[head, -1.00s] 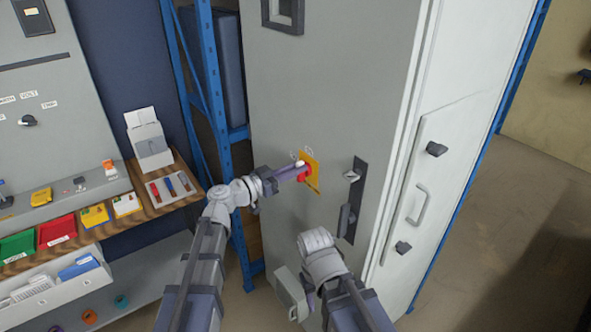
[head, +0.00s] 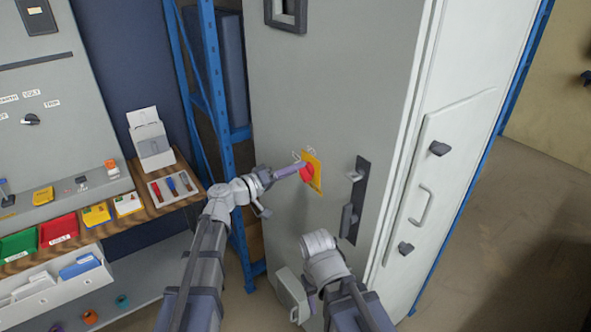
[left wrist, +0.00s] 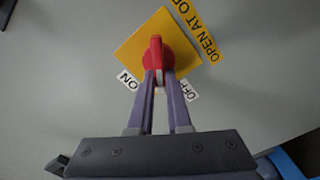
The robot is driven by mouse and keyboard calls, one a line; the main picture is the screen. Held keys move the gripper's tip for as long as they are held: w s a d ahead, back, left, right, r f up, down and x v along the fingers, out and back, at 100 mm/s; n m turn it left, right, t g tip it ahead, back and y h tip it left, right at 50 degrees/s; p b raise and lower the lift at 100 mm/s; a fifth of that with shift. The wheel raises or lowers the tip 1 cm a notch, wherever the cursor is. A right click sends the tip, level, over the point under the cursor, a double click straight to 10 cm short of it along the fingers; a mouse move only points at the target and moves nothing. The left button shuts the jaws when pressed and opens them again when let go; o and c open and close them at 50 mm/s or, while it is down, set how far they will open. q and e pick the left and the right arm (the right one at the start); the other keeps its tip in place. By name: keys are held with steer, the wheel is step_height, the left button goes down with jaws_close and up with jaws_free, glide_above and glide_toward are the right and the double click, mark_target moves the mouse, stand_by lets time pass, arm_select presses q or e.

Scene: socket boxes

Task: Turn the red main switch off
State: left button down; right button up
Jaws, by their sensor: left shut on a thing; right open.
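The red main switch (head: 306,173) sits on a yellow plate (head: 317,181) on the grey cabinet door. In the left wrist view its red handle (left wrist: 155,52) stands upright in the picture between my finger tips. A white mark on the handle points down, between the ON label (left wrist: 128,79) and the OFF label (left wrist: 190,90). My left gripper (head: 300,172) is shut on the handle; it also shows in the left wrist view (left wrist: 158,76). My right gripper (head: 291,292) is low in front of the cabinet, away from the switch; its fingers are hard to make out.
A dark door latch (head: 353,202) is right of the switch. A blue rack post (head: 213,100) stands left of the cabinet. A wooden shelf (head: 161,169) with bins and cards is farther left. Floor at the right (head: 500,230) is clear.

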arm_select(q)
steer(key=n, duration=0.3)
steer(key=f+n, duration=0.1)
steer(key=n, duration=0.2)
steer(key=shift+w+n+b, duration=0.1)
steer(key=shift+n+b, duration=0.3)
stand_by(0.4)
steer(key=c, duration=0.9)
jaws_free()
steer(key=shift+o, duration=0.2)
steer(key=shift+a, duration=0.15)
steer(key=v, duration=0.7)
steer(key=shift+s+a, duration=0.2)
steer(key=shift+s, duration=0.05)
